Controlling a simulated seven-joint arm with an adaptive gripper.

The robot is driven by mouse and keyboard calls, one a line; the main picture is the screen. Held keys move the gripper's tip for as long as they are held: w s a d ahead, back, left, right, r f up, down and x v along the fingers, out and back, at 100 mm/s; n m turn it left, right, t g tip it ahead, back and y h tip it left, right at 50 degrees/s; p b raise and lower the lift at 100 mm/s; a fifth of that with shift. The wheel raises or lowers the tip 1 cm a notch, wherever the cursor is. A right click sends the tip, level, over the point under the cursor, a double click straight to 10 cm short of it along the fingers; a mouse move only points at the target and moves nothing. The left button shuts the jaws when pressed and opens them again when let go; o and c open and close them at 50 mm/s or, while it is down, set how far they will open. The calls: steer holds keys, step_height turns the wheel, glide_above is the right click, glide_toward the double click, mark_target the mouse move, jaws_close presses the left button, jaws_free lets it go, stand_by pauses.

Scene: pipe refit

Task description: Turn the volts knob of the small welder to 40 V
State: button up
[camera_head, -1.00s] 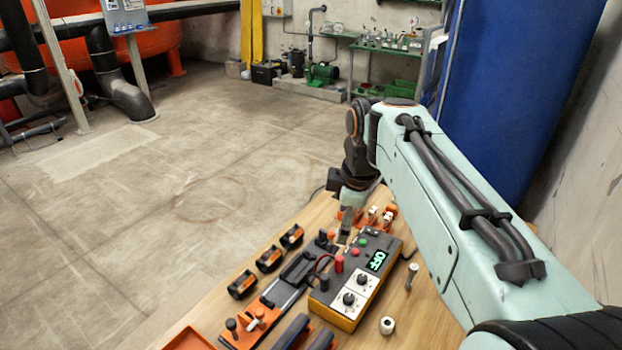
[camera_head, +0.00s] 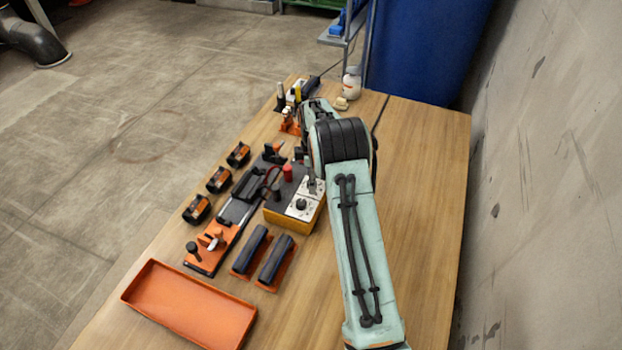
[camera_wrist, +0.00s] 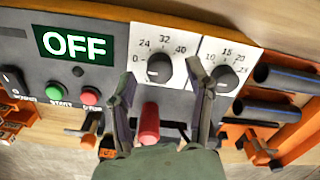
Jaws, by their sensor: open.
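The small welder is an orange box with a grey top (camera_head: 272,212), left of my arm in the head view. In the wrist view its green display (camera_wrist: 75,45) reads OFF. The black volts knob (camera_wrist: 158,68) sits on a white dial marked 0, 24, 32 and 40; its pointer setting is too small to read surely. My gripper (camera_wrist: 162,72) is open, with its fingertips on either side of the volts knob; contact cannot be told. In the head view my arm and gripper mostly hide that knob and the display.
A second knob (camera_wrist: 225,78), on a 10 to 25 dial, is right beside the right finger. A red post (camera_wrist: 149,124) rises between the fingers. Black pipe pieces (camera_head: 275,259) and an orange tray (camera_head: 190,305) lie nearer. The table's right side is clear.

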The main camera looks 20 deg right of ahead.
steer(key=shift+f, duration=0.35)
steer(key=shift+c, duration=0.4)
jaws_close()
